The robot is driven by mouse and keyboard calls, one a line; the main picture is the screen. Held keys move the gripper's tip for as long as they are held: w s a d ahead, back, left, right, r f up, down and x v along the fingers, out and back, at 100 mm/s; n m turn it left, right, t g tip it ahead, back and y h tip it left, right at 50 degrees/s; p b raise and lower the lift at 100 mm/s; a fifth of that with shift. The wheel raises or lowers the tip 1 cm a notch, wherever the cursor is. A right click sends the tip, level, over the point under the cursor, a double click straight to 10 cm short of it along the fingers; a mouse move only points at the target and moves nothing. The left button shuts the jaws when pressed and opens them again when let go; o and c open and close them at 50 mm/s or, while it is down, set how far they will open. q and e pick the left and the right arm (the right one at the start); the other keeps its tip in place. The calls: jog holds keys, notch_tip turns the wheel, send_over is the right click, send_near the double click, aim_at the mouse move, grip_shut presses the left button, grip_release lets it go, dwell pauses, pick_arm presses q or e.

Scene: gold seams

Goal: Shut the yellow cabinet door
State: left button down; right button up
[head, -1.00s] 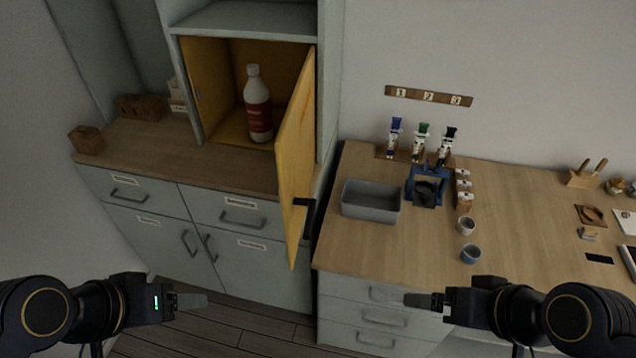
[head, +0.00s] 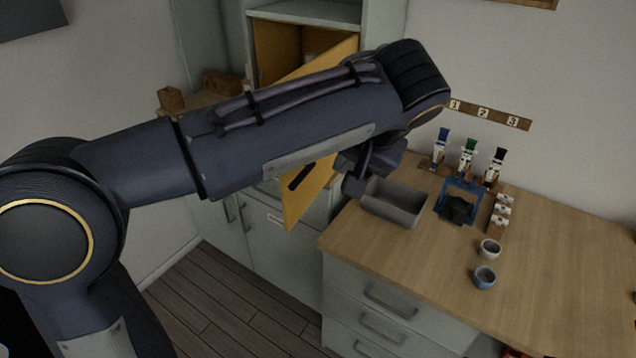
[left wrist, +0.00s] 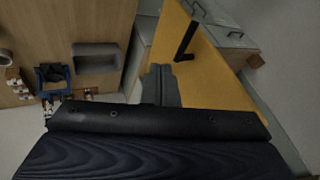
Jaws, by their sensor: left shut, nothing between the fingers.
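The yellow cabinet door (head: 312,196) stands open, swung out from the cabinet. My left arm crosses in front of it and hides its middle. Its black handle (head: 301,177) shows below the arm, and also in the left wrist view (left wrist: 186,42). My left gripper (head: 350,172) is on the right side of the door, over the counter edge, partly hidden by its wrist. In the left wrist view the left gripper (left wrist: 160,72) is shut and empty, close beside the door's face (left wrist: 208,78). I cannot tell whether it touches. My right gripper is out of view.
The cabinet's yellow interior (head: 275,50) is mostly hidden behind the door and arm. A grey bin (head: 394,203) stands on the wooden counter (head: 400,258) near the gripper. A blue stand (head: 458,200), several small figures and two cups (head: 484,277) are farther right.

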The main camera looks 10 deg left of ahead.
pick_arm(q)
jog(key=w+a+f+p, duration=0.1)
jog(key=w+a+f, duration=0.3)
jog(key=a+f, duration=0.2)
jog(key=shift+x, duration=1.2)
jog(key=shift+s, duration=0.15)
